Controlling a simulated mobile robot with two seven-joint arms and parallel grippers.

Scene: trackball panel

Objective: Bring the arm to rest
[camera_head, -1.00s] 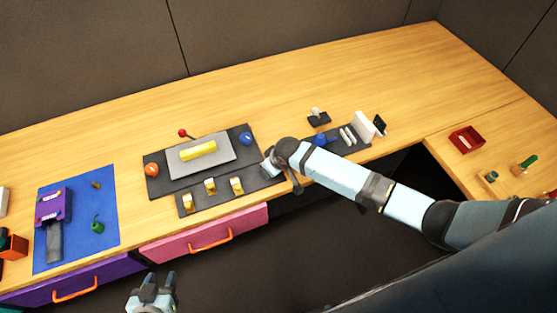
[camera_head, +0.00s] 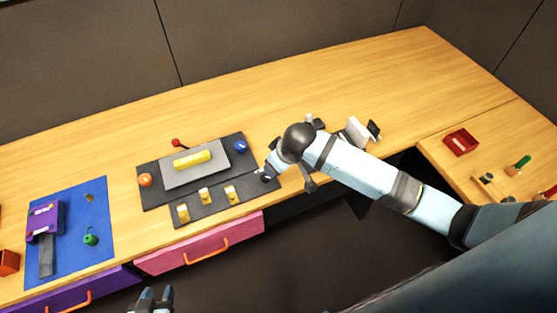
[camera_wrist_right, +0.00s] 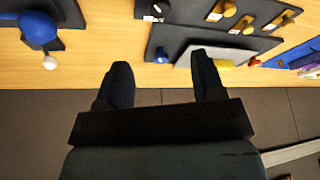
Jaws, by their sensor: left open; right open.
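My right arm reaches in from the right in the head view, its wrist over the front of the bench. My right gripper (camera_wrist_right: 162,76) is open and empty in the right wrist view, with bare wood and the panel edge beyond its fingertips. A blue ball (camera_wrist_right: 38,28) on a dark base shows at the left there; my arm hides it in the head view. The dark panel (camera_head: 155,199) carries an orange knob (camera_head: 145,180), a blue knob (camera_head: 240,146) and a yellow bar (camera_head: 191,158). My left gripper (camera_head: 152,296) is open and empty at the bottom, off the bench.
Three yellow switches (camera_head: 204,196) stand on the front strip. A blue mat (camera_head: 75,258) with a purple device (camera_head: 44,219) lies left. A red tray (camera_head: 461,142) is on the right bench. The back of the bench is clear.

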